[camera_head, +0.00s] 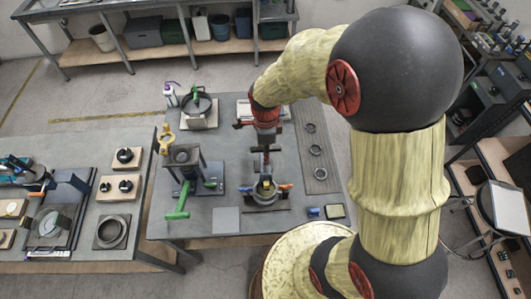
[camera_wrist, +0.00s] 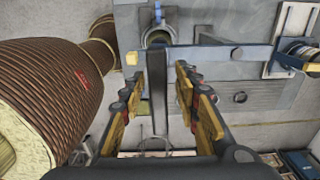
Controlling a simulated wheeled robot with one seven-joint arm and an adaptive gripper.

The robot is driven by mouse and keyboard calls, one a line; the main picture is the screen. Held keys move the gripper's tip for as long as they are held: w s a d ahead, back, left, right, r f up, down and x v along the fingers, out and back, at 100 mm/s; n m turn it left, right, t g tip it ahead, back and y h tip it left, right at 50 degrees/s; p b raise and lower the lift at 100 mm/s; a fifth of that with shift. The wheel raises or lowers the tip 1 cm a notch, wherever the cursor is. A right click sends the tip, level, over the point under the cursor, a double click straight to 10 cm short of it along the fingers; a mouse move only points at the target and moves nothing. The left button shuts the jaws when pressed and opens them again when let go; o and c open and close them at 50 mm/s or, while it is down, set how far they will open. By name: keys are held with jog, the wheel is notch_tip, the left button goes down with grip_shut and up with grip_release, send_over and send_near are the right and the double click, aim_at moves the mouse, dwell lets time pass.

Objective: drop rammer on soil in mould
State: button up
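My gripper (camera_head: 265,138) points down over the middle of the work table, above the mould (camera_head: 265,198). The mould stands between a blue and an orange clamp part, with something yellowish at its top. A dark upright piece with a short crossbar (camera_head: 266,150), which looks like the rammer, is just below my gripper and in line with the mould. In the wrist view a dark bar (camera_wrist: 157,100) runs between my fingers (camera_wrist: 163,80), which stand apart. I cannot tell whether they press on it. The soil is not clearly seen.
A frame with green handles (camera_head: 186,180) stands left of the mould. A round pan (camera_head: 197,105) is at the back left. A strip with several rings (camera_head: 318,180) lies on the right. A flat grey plate (camera_head: 226,220) lies at the front. A second table is on the left.

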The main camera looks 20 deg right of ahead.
notch_tip(320, 180, up, 11)
jog(key=shift+s+f, duration=0.1)
jog(key=shift+c, duration=0.5)
